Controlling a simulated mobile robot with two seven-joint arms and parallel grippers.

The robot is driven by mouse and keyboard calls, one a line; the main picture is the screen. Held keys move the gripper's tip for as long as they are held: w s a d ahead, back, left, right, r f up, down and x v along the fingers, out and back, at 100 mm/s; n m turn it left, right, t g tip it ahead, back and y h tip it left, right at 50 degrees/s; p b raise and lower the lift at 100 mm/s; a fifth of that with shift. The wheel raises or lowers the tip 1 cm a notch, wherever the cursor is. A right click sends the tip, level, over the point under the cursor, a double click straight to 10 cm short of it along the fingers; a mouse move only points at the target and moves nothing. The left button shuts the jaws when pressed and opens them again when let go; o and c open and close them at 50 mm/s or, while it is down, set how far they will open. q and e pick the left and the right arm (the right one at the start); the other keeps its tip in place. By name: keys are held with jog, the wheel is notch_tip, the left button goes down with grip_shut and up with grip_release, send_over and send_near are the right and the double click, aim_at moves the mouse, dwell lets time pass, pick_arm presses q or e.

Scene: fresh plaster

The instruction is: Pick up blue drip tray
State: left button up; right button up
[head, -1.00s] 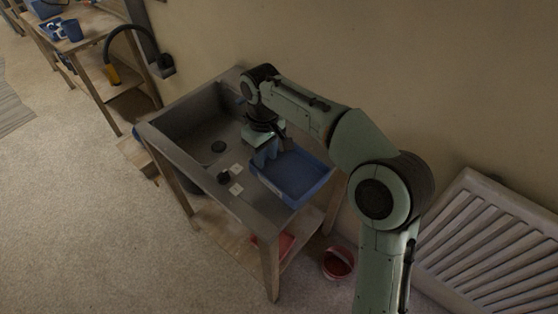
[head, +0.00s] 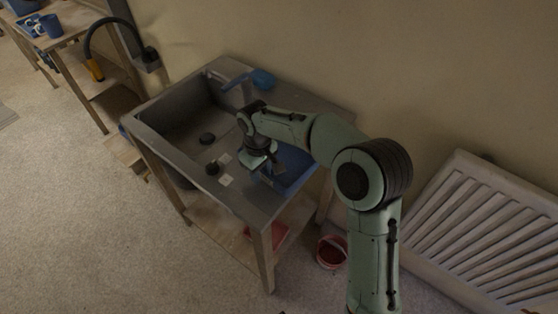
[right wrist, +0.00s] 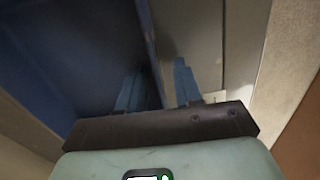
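The blue drip tray (head: 290,172) lies on the right part of the grey sink unit's top, partly hidden by my right arm in the head view. My right gripper (head: 277,168) points down at the tray's left edge. In the right wrist view, the tray (right wrist: 70,50) fills the left side, and its wall runs down between the two blue fingers of the right gripper (right wrist: 158,88). The fingers stand apart, one on the tray's inner side and one outside it, with a gap beside the wall. My left gripper is not in view.
The sink unit (head: 237,195) has a basin, a tap and a blue item (head: 262,79) behind my arm. Pale squares (head: 226,181) lie left of the tray. A red bucket (head: 331,252) stands on the floor, and a white radiator (head: 470,225) leans at the right.

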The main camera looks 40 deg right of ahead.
grip_shut()
